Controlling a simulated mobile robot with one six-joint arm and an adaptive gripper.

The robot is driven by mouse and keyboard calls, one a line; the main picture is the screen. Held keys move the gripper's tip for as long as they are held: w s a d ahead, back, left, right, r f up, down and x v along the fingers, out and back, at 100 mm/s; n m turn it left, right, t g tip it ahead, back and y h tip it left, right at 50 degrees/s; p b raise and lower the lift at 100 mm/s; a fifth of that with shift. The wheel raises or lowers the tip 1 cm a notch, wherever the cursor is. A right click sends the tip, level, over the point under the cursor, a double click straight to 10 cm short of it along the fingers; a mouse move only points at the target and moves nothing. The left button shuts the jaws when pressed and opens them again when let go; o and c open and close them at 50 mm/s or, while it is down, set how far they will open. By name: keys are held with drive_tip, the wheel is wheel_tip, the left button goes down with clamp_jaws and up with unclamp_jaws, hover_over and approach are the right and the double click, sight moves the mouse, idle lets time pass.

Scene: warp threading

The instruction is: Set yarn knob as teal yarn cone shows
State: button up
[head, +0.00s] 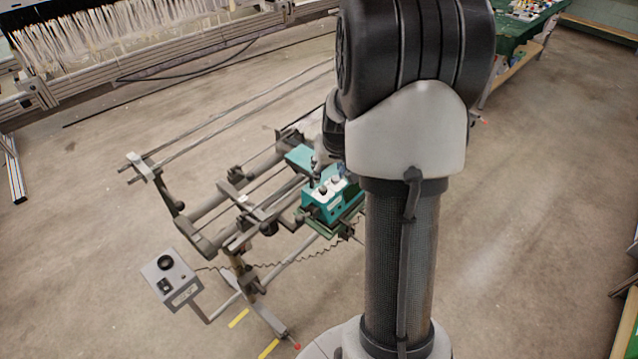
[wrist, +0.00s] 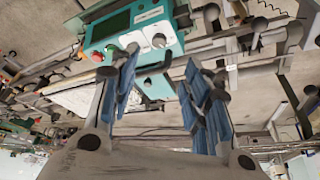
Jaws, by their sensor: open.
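A teal control box (head: 323,207) sits on the metal warping frame in the head view, partly behind my arm. Its top face carries small dark and white knobs. I cannot tell which control is the yarn knob. My gripper (wrist: 161,72) is open and empty, with blue pads on its fingers, and points toward the box's dials. I cannot make out a teal yarn cone in either view.
A grey switch box (head: 169,278) with a black knob stands at the frame's lower left, joined by a coiled cable. A loom with white threads (head: 110,38) is at the back. Open floor lies right.

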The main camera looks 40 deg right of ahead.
sight(323, 189)
drive_tip(key=b+x, duration=0.2)
drive_tip(key=x, duration=1.2)
drive_tip(key=shift+w+d, duration=0.1)
drive_tip(key=shift+w, duration=0.05)
clamp_jaws()
